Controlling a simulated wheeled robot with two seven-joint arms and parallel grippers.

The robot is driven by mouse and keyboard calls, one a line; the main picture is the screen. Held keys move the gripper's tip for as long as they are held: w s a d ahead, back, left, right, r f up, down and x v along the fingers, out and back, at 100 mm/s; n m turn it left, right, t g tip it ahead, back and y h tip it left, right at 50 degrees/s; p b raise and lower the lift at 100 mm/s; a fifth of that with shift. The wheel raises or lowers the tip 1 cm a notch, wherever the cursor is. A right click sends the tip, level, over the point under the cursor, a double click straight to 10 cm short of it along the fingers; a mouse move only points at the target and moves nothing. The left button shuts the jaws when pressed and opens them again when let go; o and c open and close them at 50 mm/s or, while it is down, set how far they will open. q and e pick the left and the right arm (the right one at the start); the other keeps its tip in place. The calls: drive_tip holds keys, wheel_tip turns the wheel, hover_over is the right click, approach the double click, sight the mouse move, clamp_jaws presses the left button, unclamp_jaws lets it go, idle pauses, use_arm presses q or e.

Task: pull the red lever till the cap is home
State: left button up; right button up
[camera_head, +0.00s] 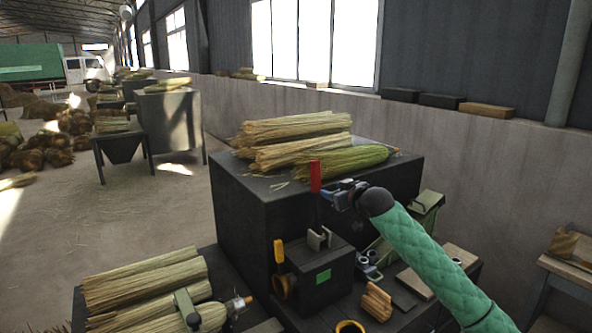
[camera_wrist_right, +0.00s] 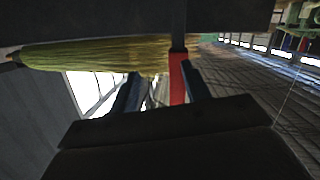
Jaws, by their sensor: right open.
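The red lever (camera_head: 315,176) stands upright near the front edge of the black machine housing (camera_head: 240,205). My right gripper (camera_head: 333,194) is at the lever's lower part, its arm coming in from the lower right. In the right wrist view the red lever (camera_wrist_right: 178,82) stands between the two blue fingers of my right gripper (camera_wrist_right: 160,80), nearer the right finger. A gap shows on the left side, and the gripper is open. I cannot make out the cap for certain in either view. My left gripper is not in view.
Straw bundles (camera_head: 295,128) lie on top of the housing, close behind the lever. More straw (camera_head: 145,280) lies at the lower left.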

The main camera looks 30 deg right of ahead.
sight(318, 175)
drive_tip(key=shift+w+a+r+t+y, duration=0.6)
drive_tip(key=shift+w+a+r+t, duration=0.1)
drive_tip(key=shift+w+a+r, duration=0.15)
drive_tip(key=shift+s+r+m+t+y, duration=0.15)
drive_tip(key=shift+s+r+t, duration=0.1)
drive_tip(key=shift+r, duration=0.3)
drive_tip(key=shift+s+r+m+t+y, duration=0.15)
drive_tip(key=shift+s+r+t, duration=0.1)
drive_tip(key=shift+r, duration=0.3)
drive_tip(key=shift+w+a, duration=0.15)
drive_tip(key=shift+w, duration=0.2)
drive_tip(key=w+p, duration=0.1)
drive_tip(key=w, duration=0.1)
drive_tip(key=w+p, duration=0.1)
drive_tip(key=w, duration=0.1)
drive_tip(key=w+p, duration=0.1)
drive_tip(key=w, duration=0.1)
drive_tip(key=shift+w+a, duration=0.15)
drive_tip(key=shift+a, duration=0.1)
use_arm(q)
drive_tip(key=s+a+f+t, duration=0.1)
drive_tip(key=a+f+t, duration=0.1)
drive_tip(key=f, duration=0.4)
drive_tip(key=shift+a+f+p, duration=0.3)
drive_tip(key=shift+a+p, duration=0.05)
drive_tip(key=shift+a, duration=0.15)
use_arm(e)
drive_tip(key=shift+w+f, duration=0.15)
drive_tip(key=shift+w, duration=0.4)
clamp_jaws()
